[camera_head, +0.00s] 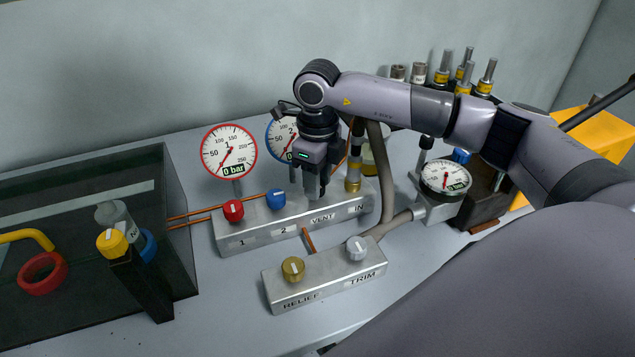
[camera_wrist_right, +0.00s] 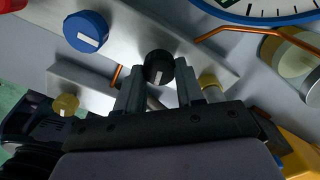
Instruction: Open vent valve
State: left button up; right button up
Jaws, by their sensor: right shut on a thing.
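The vent valve is a black round knob (camera_wrist_right: 158,65) with a small pale mark, seen in the right wrist view on the metal manifold block (camera_head: 290,228). In the head view my right gripper (camera_head: 313,192) reaches down over the VENT label, and its fingers hide the knob there. In the right wrist view the two fingers of my right gripper (camera_wrist_right: 158,84) stand on either side of the black knob, shut on it. My left gripper is in neither view.
A red knob (camera_head: 233,210) and a blue knob (camera_head: 276,198) sit left of the vent. Two dial gauges (camera_head: 229,152) stand behind, reading 0 bar. A RELIEF and TRIM block (camera_head: 325,282) lies in front. A grey hose (camera_head: 386,180) runs close on the right.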

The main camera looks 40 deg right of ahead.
jog(key=n+b, duration=0.1)
jog(key=n, duration=0.2)
jog(key=shift+n+b, duration=0.35)
jog(key=shift+n, duration=0.05)
jog(key=n+b, duration=0.1)
jog(key=n, duration=0.2)
jog(key=shift+w+d+n, duration=0.1)
jog(key=shift+n, duration=0.2)
jog(key=n+b, duration=0.1)
jog(key=n, duration=0.2)
jog(key=shift+b, duration=0.35)
jog(key=shift+w+r+n+b, duration=0.1)
jog(key=shift+n+b, duration=0.2)
jog(key=shift+n, duration=1.2)
jog(key=o, duration=1)
jog(key=shift+o, duration=0.2)
